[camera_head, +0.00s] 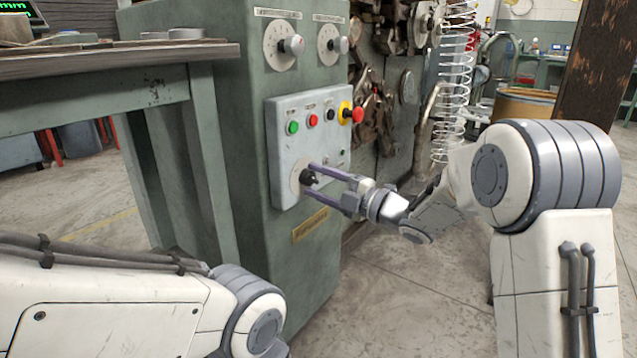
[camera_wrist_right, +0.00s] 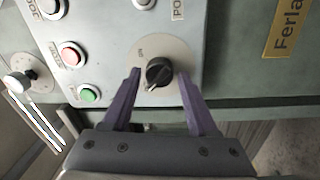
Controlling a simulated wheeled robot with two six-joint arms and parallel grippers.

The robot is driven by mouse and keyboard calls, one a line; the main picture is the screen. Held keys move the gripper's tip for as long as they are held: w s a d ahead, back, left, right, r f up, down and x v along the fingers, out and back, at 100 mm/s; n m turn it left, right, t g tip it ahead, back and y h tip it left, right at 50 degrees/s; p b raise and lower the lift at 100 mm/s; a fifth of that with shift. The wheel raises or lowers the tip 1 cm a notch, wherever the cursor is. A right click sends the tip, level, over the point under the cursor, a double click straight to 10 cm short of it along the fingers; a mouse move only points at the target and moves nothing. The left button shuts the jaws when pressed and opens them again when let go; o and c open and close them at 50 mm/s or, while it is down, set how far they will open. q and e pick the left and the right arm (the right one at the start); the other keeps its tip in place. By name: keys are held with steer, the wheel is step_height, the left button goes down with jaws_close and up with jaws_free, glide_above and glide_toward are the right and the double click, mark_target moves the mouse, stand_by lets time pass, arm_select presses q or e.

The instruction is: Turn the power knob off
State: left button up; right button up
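The black power knob (camera_head: 307,177) sits on a pale round dial plate at the lower left of the grey control box (camera_head: 309,141). In the right wrist view the knob (camera_wrist_right: 159,73) shows between the two purple fingers, with a light pointer line on it. My right gripper (camera_head: 311,172) is open, its fingertips on either side of the knob. In the right wrist view gaps show between the knob and both fingers of the gripper (camera_wrist_right: 159,74). My left arm shows at the lower left, but its gripper is out of view.
Above the knob are a green button (camera_head: 293,128), a red button (camera_head: 313,120) and a red emergency stop (camera_head: 357,115) on yellow. Two dials (camera_head: 280,46) sit higher on the green cabinet. A workbench (camera_head: 120,62) stands left. A wire spring (camera_head: 455,80) hangs right.

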steer(key=shift+o, duration=0.2)
steer(key=shift+s+d, duration=0.1)
steer(key=shift+d, duration=0.15)
steer(key=p+v, duration=0.4)
steer(key=v, duration=0.6)
steer(key=shift+a, duration=0.1)
